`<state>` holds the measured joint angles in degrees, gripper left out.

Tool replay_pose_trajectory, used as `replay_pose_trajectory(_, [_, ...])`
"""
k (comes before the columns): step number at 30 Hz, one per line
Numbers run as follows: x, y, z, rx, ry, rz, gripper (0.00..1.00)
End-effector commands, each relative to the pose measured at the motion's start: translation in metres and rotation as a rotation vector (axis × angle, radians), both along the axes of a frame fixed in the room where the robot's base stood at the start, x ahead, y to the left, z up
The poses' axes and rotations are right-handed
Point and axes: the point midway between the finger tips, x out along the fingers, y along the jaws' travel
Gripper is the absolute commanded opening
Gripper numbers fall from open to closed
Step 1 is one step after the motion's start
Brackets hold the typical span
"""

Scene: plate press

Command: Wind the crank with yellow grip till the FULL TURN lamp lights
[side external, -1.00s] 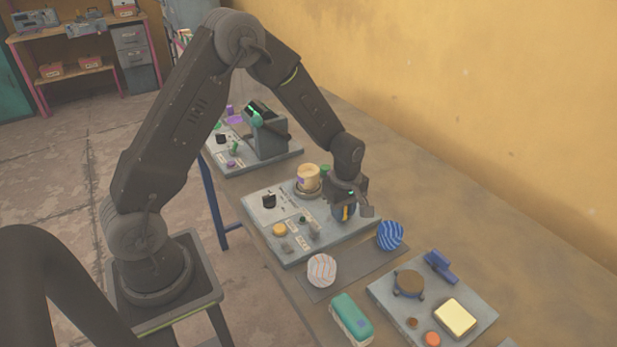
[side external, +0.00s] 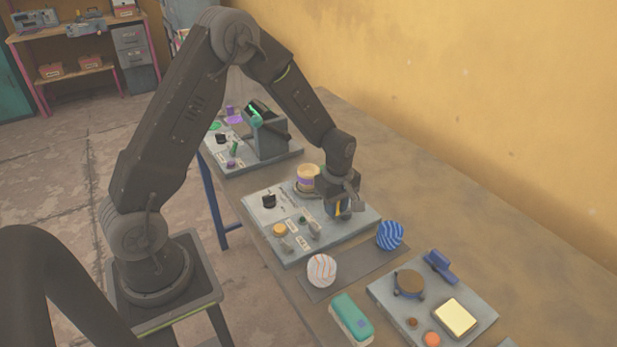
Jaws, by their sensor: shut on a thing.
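The crank stands on the middle grey panel (side external: 275,238), partly hidden by my gripper. A bit of its yellow grip (side external: 348,208) shows between the jaws, with a blue part around it. My gripper (side external: 343,208) points down over the panel's right side and is shut on the yellow grip. A beige drum (side external: 307,172) with a purple patch stands behind the gripper on the same panel. The panel's labels are too small to read, so I cannot tell which spot is the FULL TURN lamp or whether it is lit.
In front lie a striped white ball (side external: 321,271), a striped blue ball (side external: 390,235) and a teal block (side external: 351,319). Other panels stand behind and at front right (side external: 385,300). The table by the wall is clear.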

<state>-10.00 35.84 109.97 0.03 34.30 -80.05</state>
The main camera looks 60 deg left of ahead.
Motion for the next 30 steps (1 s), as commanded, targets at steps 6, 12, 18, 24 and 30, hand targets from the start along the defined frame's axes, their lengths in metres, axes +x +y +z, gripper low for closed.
replay_pose_trajectory(6, [0.005, 0.0, 0.004, 0.001, -0.015, 0.001, 0.1])
replay_pose_trajectory(12, [0.006, 0.005, 0.004, 0.001, -0.015, 0.002, 0.1])
replay_pose_trajectory(18, [0.008, 0.012, 0.004, 0.001, -0.015, 0.002, 0.1])
replay_pose_trajectory(24, [0.009, 0.012, 0.005, 0.001, -0.015, 0.001, 0.1])
replay_pose_trajectory(30, [0.01, 0.013, 0.005, 0.001, -0.016, 0.002, 0.1])
